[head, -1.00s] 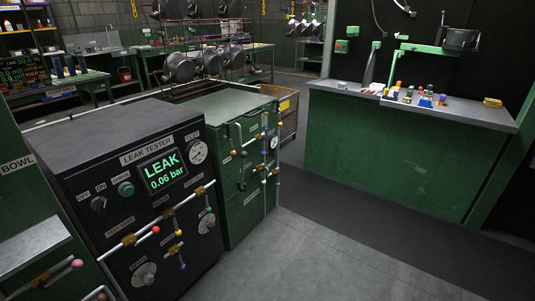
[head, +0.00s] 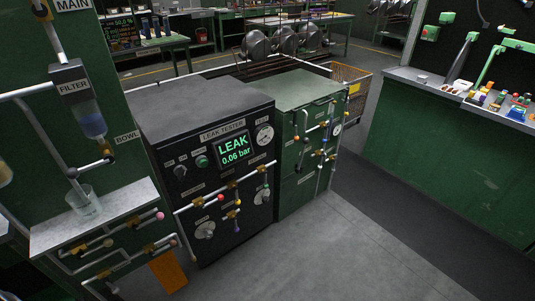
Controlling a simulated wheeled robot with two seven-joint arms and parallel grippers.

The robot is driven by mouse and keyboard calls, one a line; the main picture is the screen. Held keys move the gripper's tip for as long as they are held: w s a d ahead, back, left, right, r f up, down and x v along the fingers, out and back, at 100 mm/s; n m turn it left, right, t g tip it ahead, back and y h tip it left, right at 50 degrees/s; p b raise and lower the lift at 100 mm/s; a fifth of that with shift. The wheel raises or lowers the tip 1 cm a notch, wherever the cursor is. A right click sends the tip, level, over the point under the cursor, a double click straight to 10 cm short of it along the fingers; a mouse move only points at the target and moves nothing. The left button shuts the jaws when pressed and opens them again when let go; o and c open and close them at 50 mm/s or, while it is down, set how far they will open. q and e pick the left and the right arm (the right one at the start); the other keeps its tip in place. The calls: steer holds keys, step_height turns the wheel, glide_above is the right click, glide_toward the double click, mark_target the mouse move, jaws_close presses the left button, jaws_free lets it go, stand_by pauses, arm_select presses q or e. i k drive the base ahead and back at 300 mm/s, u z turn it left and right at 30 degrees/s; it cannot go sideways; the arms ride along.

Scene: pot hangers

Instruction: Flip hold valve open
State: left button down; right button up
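The black leak tester (head: 219,160) stands near the middle of the head view. Its lit display (head: 236,150) reads LEAK, 0.06 bar. A pipe with brass valves runs across its front. Neither of my grippers is in view.
A green cabinet (head: 305,150) with more valves adjoins the tester's right side. At left, a green panel carries a filter (head: 80,95), with a beaker (head: 84,200) on a ledge below. A green workbench (head: 455,165) stands at right. The floor (head: 330,245) in front is clear.

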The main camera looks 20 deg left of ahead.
mark_target(236, 189)
steer(key=k, duration=0.5)
steer(key=u, duration=1.05)
steer(key=i, duration=0.75)
steer(key=z, duration=1.65)
